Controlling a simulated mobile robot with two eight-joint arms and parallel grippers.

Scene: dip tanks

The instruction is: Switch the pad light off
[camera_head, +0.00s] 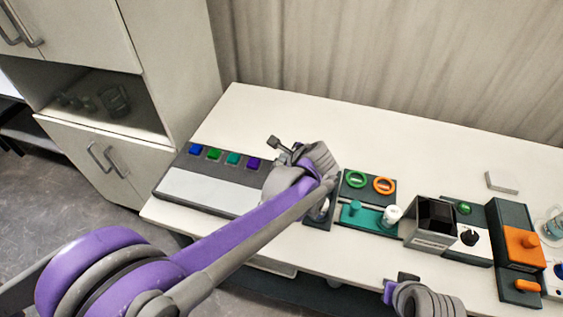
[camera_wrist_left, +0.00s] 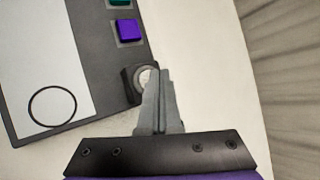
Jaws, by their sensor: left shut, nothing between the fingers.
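A dark pad (camera_head: 179,172) with a pale panel lies at the left of the table. A blue button (camera_head: 195,150), a green button (camera_head: 214,154), a teal button (camera_head: 233,158) and a purple button (camera_head: 255,163) line its far edge. In the left wrist view, a round pale-grey part in a dark housing (camera_wrist_left: 129,86) sits beyond the purple button (camera_wrist_left: 127,31) at the pad's corner. My left gripper (camera_wrist_left: 153,76) is shut and empty; its tips overlap this round part, and contact cannot be told. My right gripper (camera_head: 403,278) is partly visible at the bottom, its fingers unclear.
The table's back strip is mostly clear.

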